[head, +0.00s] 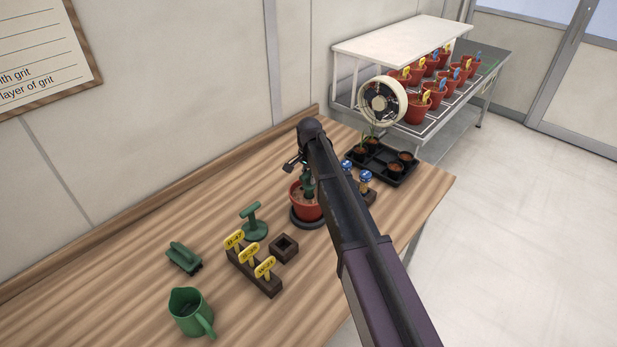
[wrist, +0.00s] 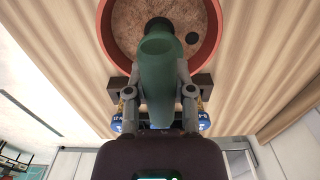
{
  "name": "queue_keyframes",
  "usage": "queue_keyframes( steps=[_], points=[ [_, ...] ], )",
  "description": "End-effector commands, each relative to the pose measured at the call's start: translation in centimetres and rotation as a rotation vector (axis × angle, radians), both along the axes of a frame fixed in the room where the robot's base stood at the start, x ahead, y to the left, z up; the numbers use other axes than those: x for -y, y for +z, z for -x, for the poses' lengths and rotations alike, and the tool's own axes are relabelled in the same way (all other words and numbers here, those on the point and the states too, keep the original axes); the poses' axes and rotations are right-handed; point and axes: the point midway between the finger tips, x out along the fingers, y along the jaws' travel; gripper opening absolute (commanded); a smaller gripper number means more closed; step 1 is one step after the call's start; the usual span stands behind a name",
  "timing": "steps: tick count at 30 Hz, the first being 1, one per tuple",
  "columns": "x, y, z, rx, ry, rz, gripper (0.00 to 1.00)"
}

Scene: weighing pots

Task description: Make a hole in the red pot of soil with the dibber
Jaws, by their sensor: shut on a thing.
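The red pot of soil (head: 304,212) stands on a dark round base (head: 310,224) on the bench. In the wrist view its rim (wrist: 104,30) and brown soil (wrist: 130,35) fill the top. My gripper (wrist: 160,92) is shut on the green dibber (wrist: 158,70), which points into the pot over the soil. Its dark lower end is partly hidden, so I cannot tell how far it is in the soil. In the head view my arm partly covers the pot and gripper.
A block with yellow tags (head: 262,276), a small dark square pot (head: 285,247), a green stand (head: 254,222), a green brush (head: 184,258) and a green jug (head: 190,312) stand left. A black tray of pots (head: 381,165) and blue-topped items (head: 365,176) stand behind right.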

Motion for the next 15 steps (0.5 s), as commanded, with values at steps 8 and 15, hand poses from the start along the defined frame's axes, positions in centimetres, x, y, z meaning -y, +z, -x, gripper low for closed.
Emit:
queue_keyframes(
  steps=[8, 15],
  points=[
    [0.0, 1.9, 0.0, 0.0, 0.0, 0.0, 0.0],
    [0.0, 3.3, 0.0, 0.0, 0.0, 0.0, 0.0]
  ],
)
